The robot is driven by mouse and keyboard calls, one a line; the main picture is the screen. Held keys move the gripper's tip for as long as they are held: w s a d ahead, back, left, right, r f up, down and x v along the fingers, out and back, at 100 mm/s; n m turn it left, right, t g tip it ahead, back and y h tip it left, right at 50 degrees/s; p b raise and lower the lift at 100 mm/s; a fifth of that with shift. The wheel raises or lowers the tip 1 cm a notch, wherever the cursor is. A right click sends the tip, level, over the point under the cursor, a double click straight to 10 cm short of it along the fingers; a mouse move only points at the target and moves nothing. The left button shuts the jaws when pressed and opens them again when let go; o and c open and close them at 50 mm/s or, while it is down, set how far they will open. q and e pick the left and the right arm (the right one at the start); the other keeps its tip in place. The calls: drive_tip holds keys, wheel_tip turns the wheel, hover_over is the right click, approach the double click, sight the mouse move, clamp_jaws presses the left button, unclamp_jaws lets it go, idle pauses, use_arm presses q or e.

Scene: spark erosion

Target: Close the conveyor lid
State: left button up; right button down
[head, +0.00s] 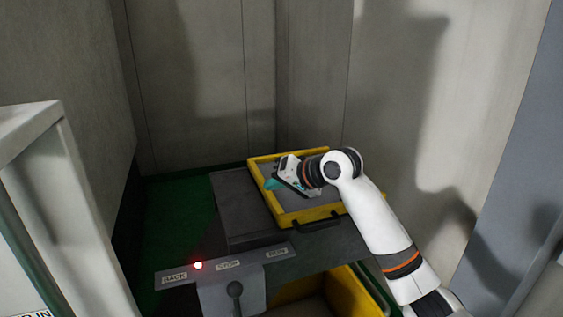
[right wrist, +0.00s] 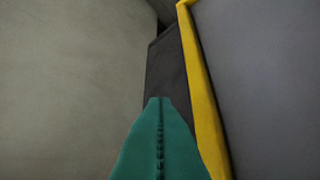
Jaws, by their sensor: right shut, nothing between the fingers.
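The conveyor lid (head: 298,215) is a grey panel with a yellow frame and a dark handle (head: 313,221) on its near edge. It lies over the dark conveyor body (head: 240,195) in the head view; whether it is fully down I cannot tell. My right gripper (head: 271,184) is shut and empty, above the lid near its left frame bar. In the right wrist view the green fingertips (right wrist: 158,100) are together, with the yellow frame (right wrist: 203,95) just to their right. I cannot tell if they touch it. My left gripper is not in view.
A yellow bin (head: 352,293) is below. Walls close in behind and right. A white frame (head: 62,190) stands at left.

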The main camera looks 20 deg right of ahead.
sight(271, 196)
drive_tip(key=shift+a+f, duration=0.2)
drive_tip(key=shift+f, duration=0.6)
drive_tip(key=shift+a+f, duration=0.15)
drive_tip(key=shift+f, duration=0.65)
